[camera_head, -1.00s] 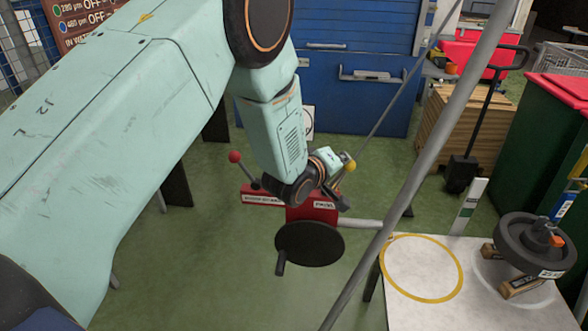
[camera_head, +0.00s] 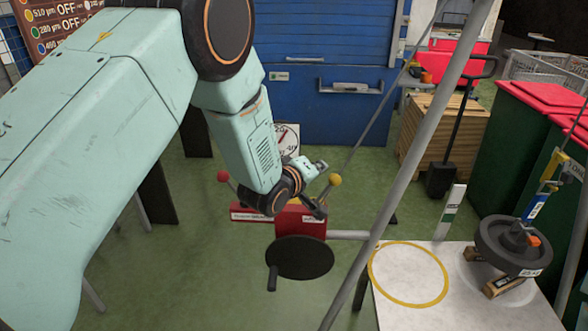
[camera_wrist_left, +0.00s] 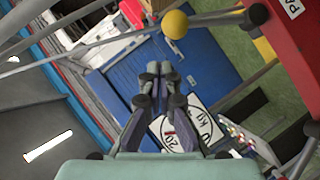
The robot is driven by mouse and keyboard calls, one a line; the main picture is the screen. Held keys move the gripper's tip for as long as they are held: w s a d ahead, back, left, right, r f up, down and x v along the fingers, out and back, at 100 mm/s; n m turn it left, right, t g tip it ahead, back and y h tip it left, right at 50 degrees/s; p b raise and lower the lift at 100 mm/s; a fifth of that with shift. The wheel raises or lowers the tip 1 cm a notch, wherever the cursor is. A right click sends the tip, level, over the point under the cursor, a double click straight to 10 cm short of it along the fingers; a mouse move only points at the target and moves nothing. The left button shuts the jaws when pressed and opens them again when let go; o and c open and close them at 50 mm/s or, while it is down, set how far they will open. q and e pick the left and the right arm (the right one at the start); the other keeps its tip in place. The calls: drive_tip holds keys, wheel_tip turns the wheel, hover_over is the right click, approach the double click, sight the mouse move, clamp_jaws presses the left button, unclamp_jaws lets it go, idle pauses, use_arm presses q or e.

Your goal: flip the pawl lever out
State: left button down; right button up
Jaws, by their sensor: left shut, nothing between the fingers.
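The red winch housing (camera_head: 300,222) stands beyond the table, with a black disc (camera_head: 300,258) and crank handle in front. A lever with a yellow ball knob (camera_head: 334,180) rises at its right, by a small label. This appears to be the pawl lever. In the left wrist view the yellow knob (camera_wrist_left: 175,24) is near the top, beside the red housing (camera_wrist_left: 297,40) with its partly cut-off label. My left gripper (camera_wrist_left: 160,72) is shut and empty, apart from the knob in that picture. In the head view my left gripper (camera_head: 318,207) is just below-left of the knob, partly hidden by its wrist.
A second lever with a red knob (camera_head: 222,176) stands left of the housing. A grey pole (camera_head: 400,170) slants across the view. The white table (camera_head: 465,300) at right bears a yellow ring and a dark weight (camera_head: 515,243). A dial (camera_head: 287,139) is behind my wrist.

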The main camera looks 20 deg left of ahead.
use_arm(q)
drive_tip(key=d+r+v, duration=0.1)
drive_tip(key=v, duration=0.9)
drive_tip(key=s+a+f+m+g+y+b, duration=0.1)
drive_tip(key=s+a+f+m+g+b, duration=0.2)
drive_tip(key=s+f, duration=0.6)
drive_tip(key=s+a+f+m+g+y+b, duration=0.1)
drive_tip(key=s+f+m+g+b, duration=0.3)
drive_tip(key=f, duration=0.8)
drive_tip(key=s+f+m+g+b, duration=0.1)
drive_tip(key=s+f+g+b, duration=0.2)
drive_tip(key=s+f, duration=0.7)
drive_tip(key=s+a+f+m+g+y+b, duration=0.1)
drive_tip(key=s+f+g+b, duration=0.2)
drive_tip(key=s+f, duration=0.7)
drive_tip(key=s+b, duration=0.1)
drive_tip(key=s, duration=0.5)
drive_tip(key=shift+a+f+g, duration=0.3)
drive_tip(key=shift+a+g, duration=0.05)
drive_tip(key=shift+g, duration=0.05)
use_arm(e)
wheel_tip(320, 180, down, 14)
drive_tip(key=shift+s, duration=0.2)
drive_tip(key=shift+a, duration=0.15)
